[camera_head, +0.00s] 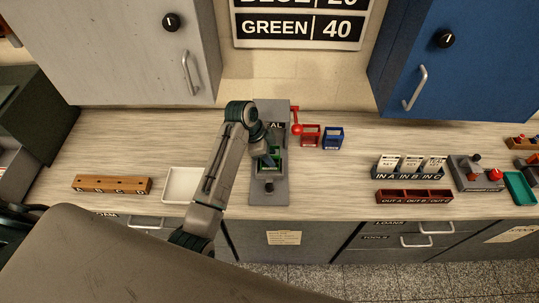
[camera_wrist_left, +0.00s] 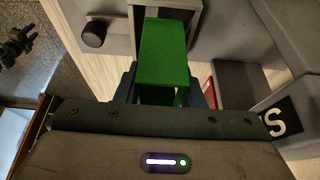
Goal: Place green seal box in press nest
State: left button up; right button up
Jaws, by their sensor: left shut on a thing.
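The green seal box (camera_wrist_left: 163,52) is held between the fingers of my left gripper (camera_wrist_left: 165,92), which is shut on it. In the head view my left gripper (camera_head: 268,152) is low over the grey seal press (camera_head: 270,190), and a bit of the green box (camera_head: 275,165) shows below it. The box is over or in the press's nest area; the arm hides most of it there. I cannot tell whether it touches the nest floor. The press's dark knob (camera_wrist_left: 94,33) shows beside the box in the wrist view.
The press has a red lever (camera_head: 296,127) at its right. A red box (camera_head: 309,136) and a blue box (camera_head: 333,138) stand right of it. A white tray (camera_head: 170,187) and a wooden rack (camera_head: 111,184) lie left. The counter between the press and the OUT tray (camera_head: 414,197) is clear.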

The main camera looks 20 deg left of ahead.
pick_arm(q)
jog(key=shift+s+f, duration=0.1)
jog(key=shift+f, duration=1)
jog(key=o, duration=1)
pick_arm(e)
jog(key=shift+a+r, duration=0.45)
pick_arm(q)
jog(key=shift+a+r, duration=0.1)
jog(key=shift+r, duration=0.1)
jog(key=b+v, duration=0.2)
jog(key=v, duration=1)
pick_arm(e)
notch_tip(320, 180, down, 3)
jog(key=shift+d+r, duration=0.1)
jog(key=shift+r, duration=0.05)
